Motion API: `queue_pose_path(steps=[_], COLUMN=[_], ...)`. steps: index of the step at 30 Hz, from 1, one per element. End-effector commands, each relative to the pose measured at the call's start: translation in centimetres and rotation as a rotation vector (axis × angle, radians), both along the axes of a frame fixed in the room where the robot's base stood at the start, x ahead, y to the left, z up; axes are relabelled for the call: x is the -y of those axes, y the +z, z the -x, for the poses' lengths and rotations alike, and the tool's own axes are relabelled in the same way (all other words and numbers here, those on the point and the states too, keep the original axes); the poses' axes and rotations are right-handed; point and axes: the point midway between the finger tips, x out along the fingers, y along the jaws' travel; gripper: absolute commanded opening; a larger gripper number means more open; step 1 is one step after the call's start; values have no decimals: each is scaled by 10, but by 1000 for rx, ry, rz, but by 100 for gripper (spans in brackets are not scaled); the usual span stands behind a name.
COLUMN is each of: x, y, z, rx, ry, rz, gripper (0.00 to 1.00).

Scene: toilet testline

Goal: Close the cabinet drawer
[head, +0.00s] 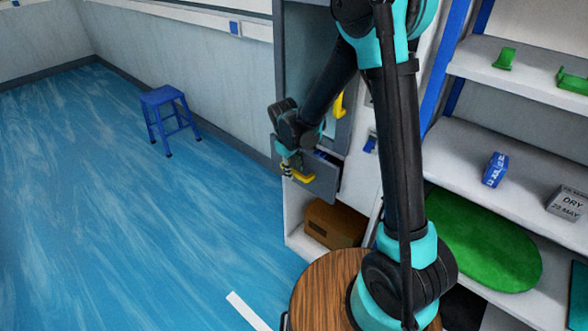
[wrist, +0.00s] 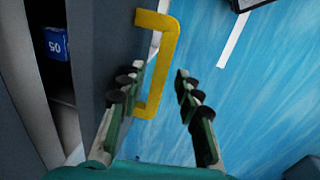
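The cabinet drawer (head: 322,182) is grey and stands partly pulled out of the cabinet; its front (wrist: 112,45) shows in the wrist view. A yellow handle (wrist: 170,60) is fixed to that front. My gripper (wrist: 157,80) is open, one finger on the drawer side of the handle bar and the other on the outer side. The bar appears between them in the picture; contact cannot be told. In the head view my gripper (head: 290,166) is at the drawer front, partly covering the handle (head: 301,176). A blue item (wrist: 56,43) lies inside the drawer.
A brown box (head: 335,223) sits in the compartment below the drawer. Shelves (head: 500,135) with a blue box (head: 495,169) and a grey box (head: 567,205) stand to the right. A blue stool (head: 168,110) stands at left; the blue floor (head: 120,220) between is clear.

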Motion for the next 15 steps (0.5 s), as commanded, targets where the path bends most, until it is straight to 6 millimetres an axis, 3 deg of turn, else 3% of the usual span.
queue_pose_path(steps=[4, 12, 15], x=[0, 0, 0], y=[0, 0, 0], z=[0, 0, 0], rx=[0, 0, 0], ry=[0, 0, 0], rz=[0, 0, 0], gripper=[34, 1, 0])
